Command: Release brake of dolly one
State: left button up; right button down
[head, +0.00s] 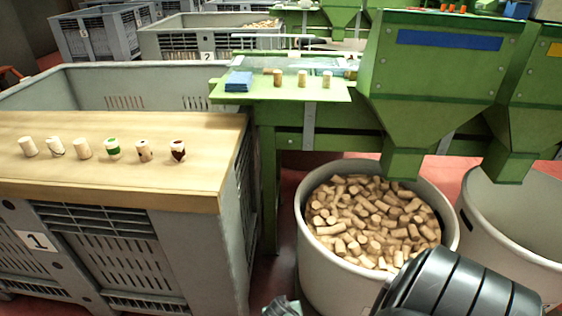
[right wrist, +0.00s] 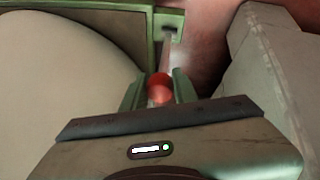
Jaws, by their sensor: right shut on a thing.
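My right gripper (right wrist: 160,82) shows in the right wrist view with its two green fingers on either side of a round red knob (right wrist: 159,92). It is shut on this knob, which sits at the end of a thin pale lever (right wrist: 168,58). The lever runs up to a green plate (right wrist: 170,24). In the head view a grey crate marked 1 (head: 105,262) stands at the left. The knob and lever do not show in the head view. My left gripper is in neither view.
A wooden board (head: 105,185) with several corks lies on the crate. A tub of corks (head: 310,243) stands to its right, with a narrow gap of red floor between. Green hoppers (head: 445,75) hang above. My black right arm link covers the lower right.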

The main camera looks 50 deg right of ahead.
jog(key=shift+s+a+f, duration=0.4)
jog(key=shift+s+a, duration=0.25)
jog(key=shift+a, duration=0.1)
dwell(0.7)
jog(key=c, duration=1.1)
grip_release()
jog(key=shift+w+f, duration=0.1)
jog(key=shift+w, duration=0.1)
jog(key=shift+d, duration=0.1)
jog(key=shift+r, duration=0.2)
